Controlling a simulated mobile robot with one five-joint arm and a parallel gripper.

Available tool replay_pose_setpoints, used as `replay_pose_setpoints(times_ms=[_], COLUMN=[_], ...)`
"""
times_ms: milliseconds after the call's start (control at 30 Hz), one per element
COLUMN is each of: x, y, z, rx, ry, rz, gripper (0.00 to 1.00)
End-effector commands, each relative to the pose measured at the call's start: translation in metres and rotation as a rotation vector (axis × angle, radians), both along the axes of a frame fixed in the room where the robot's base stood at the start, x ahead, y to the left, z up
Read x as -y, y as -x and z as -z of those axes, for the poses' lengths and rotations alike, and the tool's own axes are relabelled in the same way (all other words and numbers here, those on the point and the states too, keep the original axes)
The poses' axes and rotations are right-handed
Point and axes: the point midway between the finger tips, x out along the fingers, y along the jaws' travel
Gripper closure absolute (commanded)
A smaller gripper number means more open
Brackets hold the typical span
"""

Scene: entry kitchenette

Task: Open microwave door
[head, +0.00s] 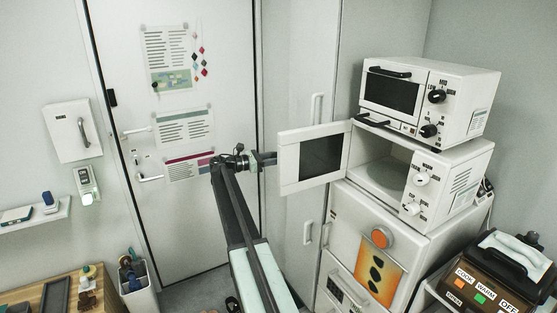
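My gripper (268,159) is at the door's left edge, with my arm reaching up from the bottom of the view. The fingertips are small and partly hidden by the door edge, so I cannot tell whether they are shut on it.
A toaster oven (440,92) with a dark window sits on top of the microwave. A dark appliance with labelled buttons (490,275) stands at the lower right. A tall cabinet (298,75) is behind the door. A wooden table (30,293) and a bin (139,287) are at the lower left.

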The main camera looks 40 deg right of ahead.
Motion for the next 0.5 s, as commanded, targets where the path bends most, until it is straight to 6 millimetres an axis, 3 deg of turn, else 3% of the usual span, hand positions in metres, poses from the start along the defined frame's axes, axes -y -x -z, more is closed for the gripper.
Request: replay_pose_setpoints(times_ms=[267,500], x=[0.002,-0.025], y=[0.002,-0.011], z=[0.0,0.0], rx=[0.0,0.0], ry=[0.0,-0.001], rz=[0.005,0.003], gripper=[0.62,0.62])
